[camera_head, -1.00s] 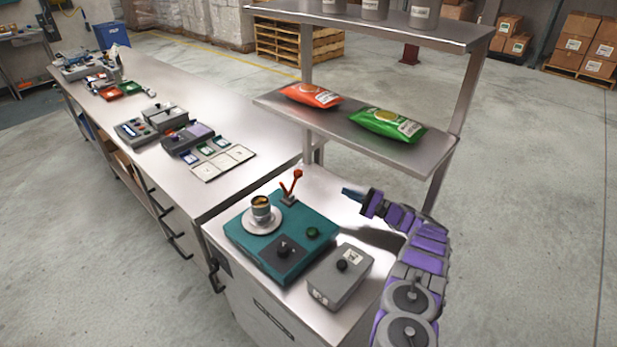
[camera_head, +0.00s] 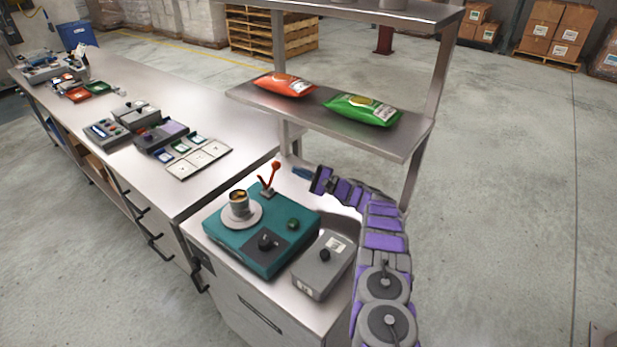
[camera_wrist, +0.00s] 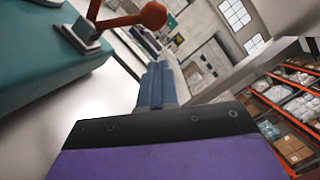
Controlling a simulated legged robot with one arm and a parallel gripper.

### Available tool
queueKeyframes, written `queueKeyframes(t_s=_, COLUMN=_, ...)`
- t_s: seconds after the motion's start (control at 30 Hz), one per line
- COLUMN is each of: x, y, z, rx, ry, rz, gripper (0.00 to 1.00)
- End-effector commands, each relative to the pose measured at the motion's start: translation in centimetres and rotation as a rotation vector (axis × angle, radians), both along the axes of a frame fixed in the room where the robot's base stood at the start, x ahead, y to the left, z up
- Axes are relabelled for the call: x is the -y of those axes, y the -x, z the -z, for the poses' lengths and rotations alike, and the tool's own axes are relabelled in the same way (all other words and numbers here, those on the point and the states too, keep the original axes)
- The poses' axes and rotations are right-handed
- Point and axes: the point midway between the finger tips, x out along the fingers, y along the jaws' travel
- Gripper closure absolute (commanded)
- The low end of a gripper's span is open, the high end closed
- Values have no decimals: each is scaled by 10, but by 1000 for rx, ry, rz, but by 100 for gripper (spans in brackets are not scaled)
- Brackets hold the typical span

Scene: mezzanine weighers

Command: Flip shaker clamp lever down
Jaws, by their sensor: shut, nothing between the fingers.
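The shaker (camera_head: 262,234) is a teal box on the steel bench, with a black knob and a green button on top. A cup (camera_head: 239,204) stands on its round pale plate. The red clamp lever (camera_head: 273,172) rises upright from a grey block at the shaker's back edge, its ball end up. In the wrist view the lever (camera_wrist: 121,20) shows large at the upper left. My gripper (camera_head: 299,172) is shut and empty, at about the height of the lever's ball and a little to its right, apart from it. Its blue fingers (camera_wrist: 157,86) point past the lever.
A grey control box (camera_head: 323,264) stands right of the shaker. A steel shelf (camera_head: 405,141) with an orange bag (camera_head: 285,84) and a green bag (camera_head: 361,109) overhangs behind my gripper. A long bench (camera_head: 110,165) with instruments extends left.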

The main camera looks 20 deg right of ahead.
Motion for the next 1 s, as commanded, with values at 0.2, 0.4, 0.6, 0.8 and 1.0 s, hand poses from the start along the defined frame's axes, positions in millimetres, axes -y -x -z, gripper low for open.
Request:
queueKeyframes(t_s=0.2, x=-13, y=2, z=-7, rx=0, ry=1, rz=-1, gripper=100)
queueKeyframes(t_s=0.4, x=-23, y=2, z=-15, rx=2, ry=1, rz=2, gripper=100)
queueKeyframes(t_s=0.6, x=-28, y=3, z=-16, rx=0, ry=1, rz=2, gripper=100)
queueKeyframes(t_s=0.8, x=-29, y=3, z=-16, rx=-1, ry=2, rz=1, gripper=100)
queueKeyframes(t_s=1.0, x=-29, y=4, z=-16, rx=0, ry=3, rz=1, gripper=100)
